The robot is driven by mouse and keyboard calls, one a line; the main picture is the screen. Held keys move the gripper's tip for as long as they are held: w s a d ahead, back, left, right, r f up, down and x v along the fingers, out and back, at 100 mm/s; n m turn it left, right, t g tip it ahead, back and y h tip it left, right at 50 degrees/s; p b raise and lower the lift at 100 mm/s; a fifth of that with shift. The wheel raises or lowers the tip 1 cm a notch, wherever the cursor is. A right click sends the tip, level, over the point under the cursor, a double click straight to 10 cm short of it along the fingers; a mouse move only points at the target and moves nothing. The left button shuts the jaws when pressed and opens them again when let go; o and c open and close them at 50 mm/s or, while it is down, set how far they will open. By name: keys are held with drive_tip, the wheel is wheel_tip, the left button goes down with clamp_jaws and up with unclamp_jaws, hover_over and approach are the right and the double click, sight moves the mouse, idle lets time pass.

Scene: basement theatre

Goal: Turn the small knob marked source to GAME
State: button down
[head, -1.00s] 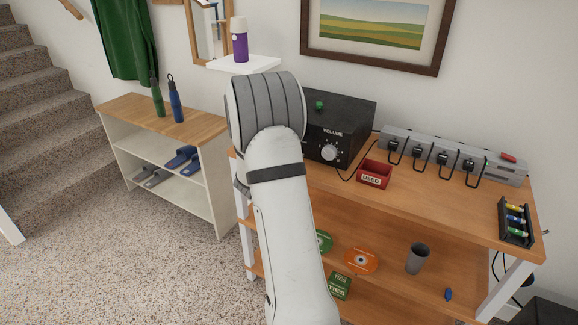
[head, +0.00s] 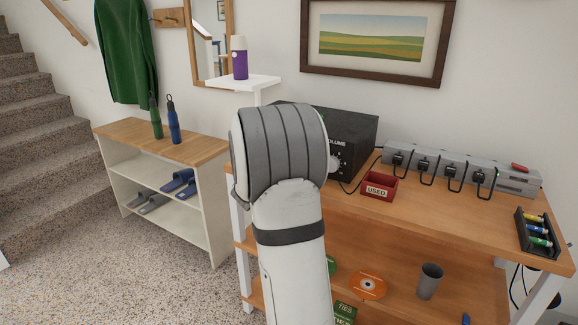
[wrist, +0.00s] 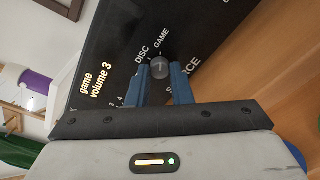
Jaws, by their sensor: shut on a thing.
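The small source knob (wrist: 160,66) is grey and round, on the front of a black box (wrist: 112,50). The labels DISC and GAME are printed beyond it and SOURCE on the near side. My gripper (wrist: 161,73) is shut on the knob, with a blue finger on either side. The knob's pointer is too small to read. Text reading "game volume 3" shows left of it. In the head view the black box (head: 352,128) is partly behind my arm. Its volume dial (head: 335,164) is partly covered, and the source knob and my gripper are hidden.
The box stands on a wooden bench (head: 440,212). A red USED bin (head: 379,187), a grey power strip (head: 455,172) with black cables and a battery tray (head: 537,233) are to its right. A purple-and-white flask (head: 239,60) stands on a white shelf (head: 243,83) behind.

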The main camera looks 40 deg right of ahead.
drive_tip(key=shift+s+d+r, duration=0.1)
drive_tip(key=shift+r, duration=0.05)
drive_tip(key=c, duration=1.3)
unclamp_jaws()
drive_tip(key=shift+s+a, duration=0.15)
drive_tip(key=shift+a, duration=0.4)
drive_tip(key=v, duration=0.6)
drive_tip(key=shift+s+a+p, duration=0.2)
drive_tip(key=shift+a+p, duration=0.15)
drive_tip(key=shift+p, duration=0.1)
drive_tip(key=s+a+r+m+g+y+p, duration=0.6)
drive_tip(key=s+r+p, duration=0.3)
drive_tip(key=s+p, duration=0.4)
drive_tip(key=s+a+r+m+y+p, duration=0.2)
drive_tip(key=s+a+r+y+p, duration=0.1)
drive_tip(key=a, duration=0.4)
drive_tip(key=s+a+r+m+t+y+p, duration=0.1)
drive_tip(key=s+a+r+m+y+p, duration=0.1)
drive_tip(key=a, duration=0.6)
drive_tip(key=s+a+r+m+y+p, duration=0.2)
drive_tip(key=s+a+r+y+p, duration=0.2)
drive_tip(key=s+a+p, duration=0.2)
drive_tip(key=shift+a+m+y+p, duration=0.3)
drive_tip(key=shift+a, duration=0.55)
